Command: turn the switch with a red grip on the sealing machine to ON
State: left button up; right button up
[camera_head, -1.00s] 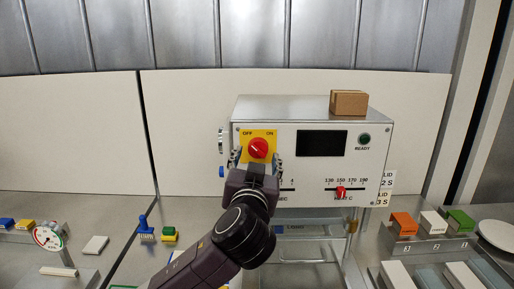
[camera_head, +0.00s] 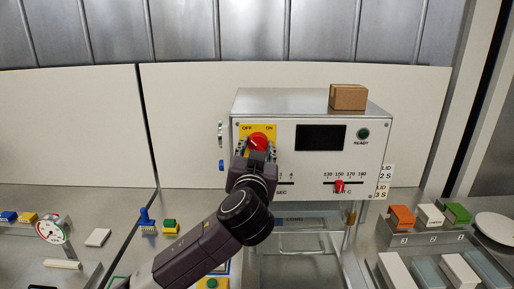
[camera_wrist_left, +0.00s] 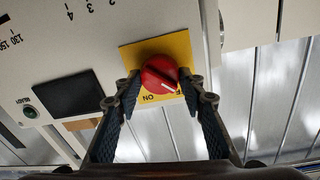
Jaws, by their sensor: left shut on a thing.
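The sealing machine (camera_head: 310,167) is a white box with a metal top. On its front, a yellow plate (camera_head: 243,133) marked OFF on the left and ON on the right carries the round red switch grip (camera_head: 258,139). My left gripper (camera_head: 257,151) is shut on this grip, its fingers on either side and hiding its lower part. In the left wrist view the red grip (camera_wrist_left: 159,74) sits between the fingertips (camera_wrist_left: 161,84), with the plate upside down. Its white mark points to lower right there, towards the OFF side, away from the ON lettering. My right gripper is not in view.
A cardboard box (camera_head: 348,97) stands on the machine. A dark display (camera_head: 320,138), a READY lamp (camera_head: 363,134) and a red slider (camera_head: 339,186) are right of the switch. A blue-handled stamp (camera_head: 147,222) and colored blocks (camera_head: 402,217) stand on the metal table.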

pick_arm(q)
jog(key=shift+m, duration=1.2)
jog(key=m+p, duration=0.1)
jog(key=m, duration=0.1)
jog(key=shift+r+m+p, duration=0.1)
jog(key=shift+m+p, duration=0.2)
jog(key=shift+p, duration=0.05)
jog(key=m+p, duration=0.2)
jog(key=m, duration=0.1)
jog(key=shift+d+m+g, duration=0.1)
jog(key=shift+m+g, duration=0.2)
jog(key=m+p, duration=0.2)
jog(key=m, duration=0.1)
jog(key=shift+y, duration=0.3)
jog(key=m+p, duration=0.1)
jog(key=m, duration=0.1)
jog(key=shift+m, duration=0.4)
jog(key=shift+d+m+y, duration=0.1)
jog(key=shift+m+y, duration=0.2)
jog(key=shift+m, duration=1.1)
